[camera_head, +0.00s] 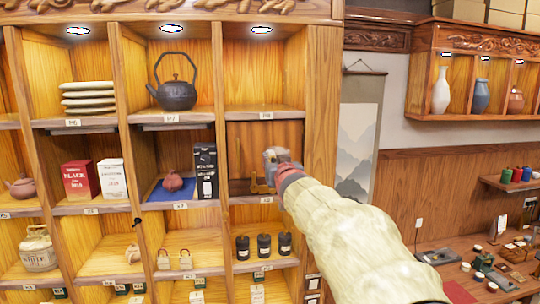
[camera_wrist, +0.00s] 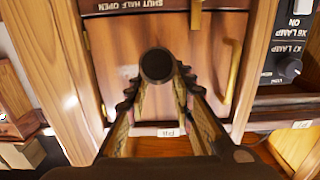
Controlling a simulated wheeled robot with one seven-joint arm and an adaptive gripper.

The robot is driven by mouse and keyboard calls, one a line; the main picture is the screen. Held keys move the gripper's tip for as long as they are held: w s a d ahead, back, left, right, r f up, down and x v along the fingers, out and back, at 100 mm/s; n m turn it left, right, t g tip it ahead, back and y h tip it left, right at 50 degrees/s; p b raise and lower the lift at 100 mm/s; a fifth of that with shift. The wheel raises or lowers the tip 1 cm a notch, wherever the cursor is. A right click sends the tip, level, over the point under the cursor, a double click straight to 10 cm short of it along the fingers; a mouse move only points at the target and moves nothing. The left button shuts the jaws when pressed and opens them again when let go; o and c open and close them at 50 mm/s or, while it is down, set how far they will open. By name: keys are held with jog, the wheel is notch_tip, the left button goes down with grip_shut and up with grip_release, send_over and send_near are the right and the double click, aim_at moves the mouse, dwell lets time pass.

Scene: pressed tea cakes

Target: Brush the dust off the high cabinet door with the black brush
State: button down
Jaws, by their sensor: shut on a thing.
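The cabinet door (camera_head: 286,134) is a dark brown wooden panel in the right column of the tall shelf. In the wrist view the door (camera_wrist: 115,50) fills the middle, with a brass handle (camera_wrist: 233,72) at its right. My gripper (camera_head: 272,158) is in front of the door and hides part of it. In the wrist view my gripper (camera_wrist: 158,82) is shut on the black brush (camera_wrist: 157,65), whose round dark end faces the camera. The bristles are hidden, so I cannot tell whether they touch the door. I cannot make out dust clearly.
A kettle (camera_head: 177,94), tea boxes (camera_head: 80,180) and black canisters (camera_head: 264,246) stand in neighbouring compartments. A wooden post (camera_wrist: 45,65) borders the door in the wrist view, and a lamp control panel (camera_wrist: 291,52) is at the right. A hanging scroll (camera_head: 357,125) is right of the shelf.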

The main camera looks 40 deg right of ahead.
jog(key=shift+s+d+p, duration=0.35)
jog(key=shift+d+p, duration=0.3)
jog(key=shift+p, duration=0.4)
jog(key=shift+d, duration=0.1)
jog(key=s+d+p, duration=0.3)
jog(key=d+p, duration=0.1)
jog(key=d, duration=0.1)
jog(key=shift+s+d, duration=0.2)
jog(key=shift+s, duration=0.1)
jog(key=shift+w, duration=0.1)
jog(key=w+a+b, duration=0.5)
jog(key=a+b, duration=0.3)
jog(key=b, duration=0.3)
jog(key=shift+a, duration=0.25)
dwell(0.5)
